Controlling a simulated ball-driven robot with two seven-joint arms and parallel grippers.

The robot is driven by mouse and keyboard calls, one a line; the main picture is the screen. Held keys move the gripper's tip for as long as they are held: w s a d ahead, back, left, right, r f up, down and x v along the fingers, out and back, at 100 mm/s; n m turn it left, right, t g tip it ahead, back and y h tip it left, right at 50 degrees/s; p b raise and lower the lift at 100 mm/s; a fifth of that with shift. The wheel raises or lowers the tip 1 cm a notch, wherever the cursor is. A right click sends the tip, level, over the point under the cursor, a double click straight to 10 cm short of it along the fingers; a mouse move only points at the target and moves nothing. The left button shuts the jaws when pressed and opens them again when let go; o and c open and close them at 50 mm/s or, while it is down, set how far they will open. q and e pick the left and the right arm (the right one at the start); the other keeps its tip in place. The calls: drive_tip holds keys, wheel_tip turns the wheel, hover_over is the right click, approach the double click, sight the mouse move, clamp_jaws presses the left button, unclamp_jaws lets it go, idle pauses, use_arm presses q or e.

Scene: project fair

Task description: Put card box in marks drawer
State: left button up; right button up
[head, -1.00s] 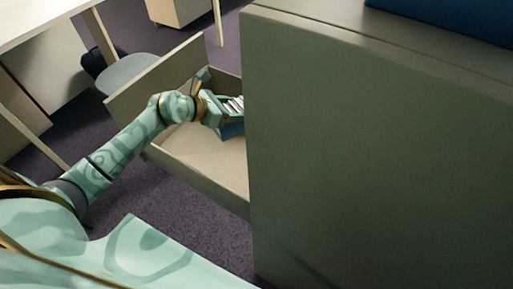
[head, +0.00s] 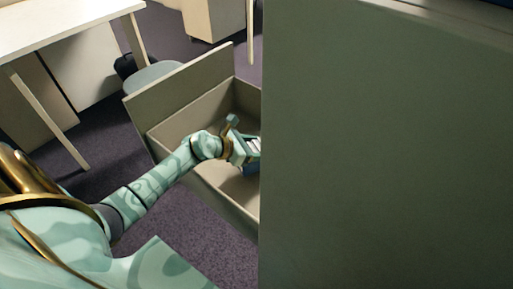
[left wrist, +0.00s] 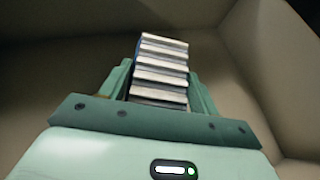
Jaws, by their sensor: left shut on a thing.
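My left gripper (head: 249,152) reaches over the open drawer (head: 182,128) of a grey-beige cabinet. It is shut on the card box (head: 252,169), a small blue box with white card edges showing. In the left wrist view the card box (left wrist: 160,70) sits between the fingers, its striped white top facing the camera, with the drawer's beige walls (left wrist: 285,75) around it. The cabinet side hides part of the drawer and of the box. I cannot tell whether the box touches the drawer floor. My right gripper is not in view.
The tall cabinet (head: 385,150) fills the right side and its near edge stands close to my left gripper. A white table (head: 60,25) and a grey-blue stool seat (head: 155,76) stand beyond the drawer. Purple carpet (head: 190,225) is clear in front of the drawer.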

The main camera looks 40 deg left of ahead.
use_arm(q)
drive_tip(key=shift+f+b, duration=0.45)
drive_tip(key=shift+f, duration=0.15)
drive_tip(key=o, duration=1.2)
drive_tip(key=shift+r, duration=0.1)
drive_tip(key=shift+s+a+r+p, duration=0.1)
drive_tip(key=shift+s+r+p, duration=0.05)
drive_tip(key=shift+r+p, duration=0.3)
drive_tip(key=shift+s+a+r+p, duration=0.15)
drive_tip(key=shift+r+p, duration=0.15)
drive_tip(key=shift+r, duration=0.15)
drive_tip(key=p+v, duration=0.2)
drive_tip(key=v, duration=0.9)
drive_tip(key=shift+s+f+p, duration=0.1)
drive_tip(key=shift+p, duration=0.25)
